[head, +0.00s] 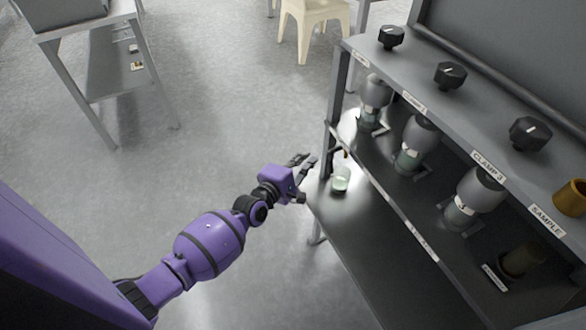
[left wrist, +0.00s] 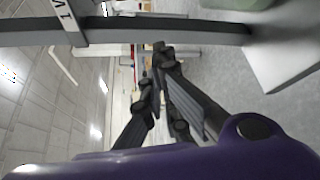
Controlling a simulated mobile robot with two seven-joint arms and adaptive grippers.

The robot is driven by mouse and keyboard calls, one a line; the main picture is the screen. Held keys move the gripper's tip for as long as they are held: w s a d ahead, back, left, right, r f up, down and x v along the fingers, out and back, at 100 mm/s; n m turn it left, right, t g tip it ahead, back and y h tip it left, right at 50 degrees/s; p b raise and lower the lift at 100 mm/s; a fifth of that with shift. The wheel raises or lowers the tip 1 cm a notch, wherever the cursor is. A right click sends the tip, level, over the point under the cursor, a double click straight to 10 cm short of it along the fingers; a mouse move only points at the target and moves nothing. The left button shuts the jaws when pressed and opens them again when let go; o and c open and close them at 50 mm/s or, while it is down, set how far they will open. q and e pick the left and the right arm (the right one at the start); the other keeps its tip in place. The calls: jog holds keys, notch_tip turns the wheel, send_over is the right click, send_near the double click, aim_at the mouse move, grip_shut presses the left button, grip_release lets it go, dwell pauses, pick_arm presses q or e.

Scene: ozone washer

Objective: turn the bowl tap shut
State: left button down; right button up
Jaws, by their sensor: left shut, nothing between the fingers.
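I cannot make out for sure which part is the bowl tap. My right gripper is not in view.
The grey bench (head: 410,97) carries several black knobs, one of them here (head: 450,75), with bottles hanging below. An amber cup (head: 571,198) sits at its right end. A grey post and rail edge (left wrist: 120,30) pass close to my fingers.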

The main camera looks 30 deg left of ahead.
pick_arm(q)
jog(key=d, duration=0.1)
jog(key=s+d+p, duration=0.1)
jog(key=d+r+p, duration=0.1)
jog(key=shift+s+d, duration=0.2)
jog(key=shift+s, duration=0.05)
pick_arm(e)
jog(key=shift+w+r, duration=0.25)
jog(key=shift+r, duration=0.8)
pick_arm(q)
jog(key=shift+r, duration=0.1)
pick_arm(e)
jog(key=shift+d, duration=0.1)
pick_arm(q)
jog(key=shift+s+d+n+g+p, duration=0.1)
jog(key=shift+d+n+g+p, duration=0.05)
jog(key=shift+n+g+p, duration=0.3)
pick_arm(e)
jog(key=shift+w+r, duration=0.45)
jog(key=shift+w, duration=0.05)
